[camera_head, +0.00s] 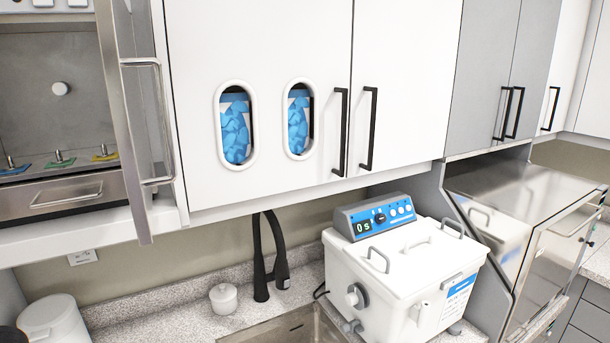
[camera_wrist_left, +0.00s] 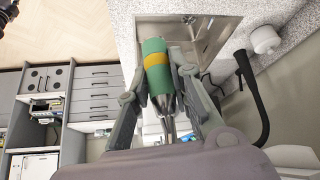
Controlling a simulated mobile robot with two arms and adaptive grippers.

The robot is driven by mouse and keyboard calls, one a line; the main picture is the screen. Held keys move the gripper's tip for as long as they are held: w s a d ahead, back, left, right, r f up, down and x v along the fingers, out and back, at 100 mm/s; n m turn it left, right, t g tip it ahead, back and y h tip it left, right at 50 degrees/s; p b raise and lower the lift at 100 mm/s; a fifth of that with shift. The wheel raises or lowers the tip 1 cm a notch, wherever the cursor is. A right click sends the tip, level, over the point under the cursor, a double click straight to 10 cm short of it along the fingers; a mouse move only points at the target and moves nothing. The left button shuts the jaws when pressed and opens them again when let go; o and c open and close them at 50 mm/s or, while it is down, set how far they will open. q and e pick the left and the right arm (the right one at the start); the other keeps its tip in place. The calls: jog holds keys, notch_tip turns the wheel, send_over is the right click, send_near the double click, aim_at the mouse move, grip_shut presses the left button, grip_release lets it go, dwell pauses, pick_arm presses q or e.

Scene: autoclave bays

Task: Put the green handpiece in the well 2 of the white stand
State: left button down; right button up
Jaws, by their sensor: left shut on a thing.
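The green handpiece (camera_wrist_left: 154,62) shows in the left wrist view, with a yellow band around its middle and a bare metal end pointing toward my palm. My left gripper (camera_wrist_left: 158,84) is shut on it, one finger on each side. In that view the handpiece lies in front of the counter and sink. Neither gripper shows in the head view. I cannot make out the white stand or its wells in either view.
A steel sink (camera_head: 285,329) with a black faucet (camera_head: 261,255) is below the white wall cabinets (camera_head: 300,90). A white cleaner unit (camera_head: 405,270) stands right of it, a small white jar (camera_head: 223,298) left. An open metal door (camera_head: 135,110) juts out at upper left.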

pick_arm(q)
jog(key=d+r+m, duration=0.1)
jog(key=d+m, duration=0.1)
jog(key=d, duration=0.4)
notch_tip(320, 180, down, 14)
jog(key=d+g+b, duration=0.1)
jog(key=b, duration=1.3)
jog(key=shift+w+f+h+b, duration=0.25)
jog(key=shift+h+b, duration=0.05)
jog(key=shift+h, duration=0.1)
